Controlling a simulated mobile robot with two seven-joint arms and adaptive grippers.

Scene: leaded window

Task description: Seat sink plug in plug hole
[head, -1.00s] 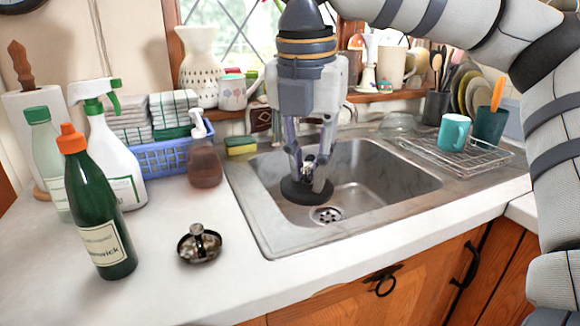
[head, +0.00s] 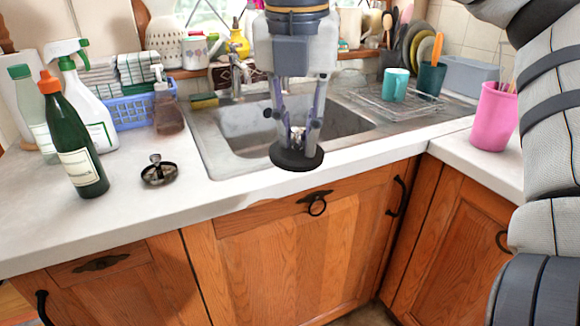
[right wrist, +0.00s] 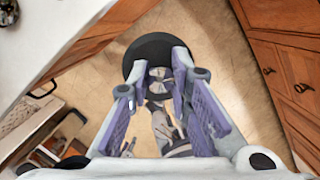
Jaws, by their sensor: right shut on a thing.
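My right gripper (head: 298,135) is shut on a black, round, flat sink plug (head: 296,158) by its metal knob. The plug hangs level below the fingers. In the right wrist view the plug (right wrist: 152,50) shows beyond the fingertips, with floor below it, out in front of the counter edge. The steel sink (head: 235,140) is behind the gripper in the head view. The plug hole is hidden in the head view now. My left gripper is not in view.
A metal strainer with a knob (head: 158,173) lies on the white counter (head: 120,215). A green bottle (head: 75,145) and spray bottle (head: 95,100) stand at left. A teal mug (head: 394,86) sits on the wire rack (head: 375,105). A pink cup (head: 494,118) stands right. Wooden cabinets (head: 300,250) are below.

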